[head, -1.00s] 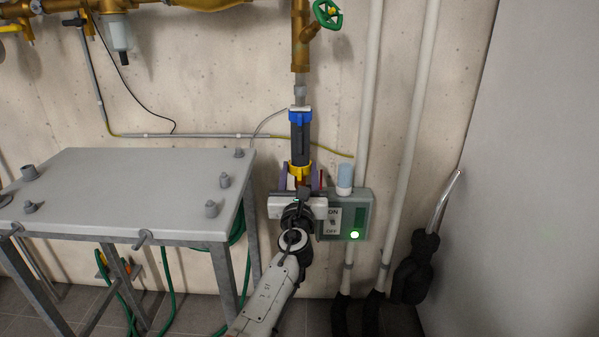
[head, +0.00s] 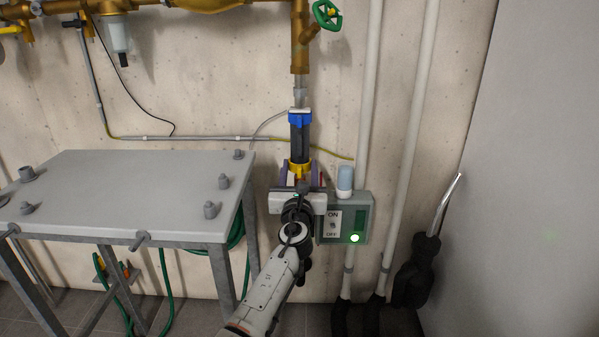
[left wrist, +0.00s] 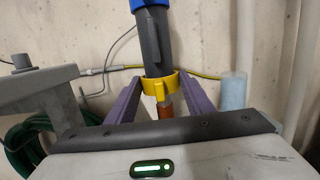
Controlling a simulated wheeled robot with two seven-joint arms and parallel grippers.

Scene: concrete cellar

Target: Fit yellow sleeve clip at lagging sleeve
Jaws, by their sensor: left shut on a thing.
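The lagging sleeve (head: 300,137) is a dark grey upright tube on the vertical pipe, with a blue clip (head: 300,117) around its top. The yellow sleeve clip (head: 299,167) is at the sleeve's lower end. In the left wrist view the yellow clip (left wrist: 161,84) sits around or against the sleeve's bottom (left wrist: 153,50), and copper pipe shows just below it. My left gripper (head: 300,184) is shut on the yellow clip, its purple fingers on either side of it. Whether the clip is fully seated cannot be told. My right gripper is not in view.
A grey control box (head: 345,218) with an ON/OFF switch and a lit green lamp is right beside my left gripper. A grey metal table (head: 125,190) stands to the left. White pipes (head: 405,150) run up the wall at right. A green valve wheel (head: 327,14) is above.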

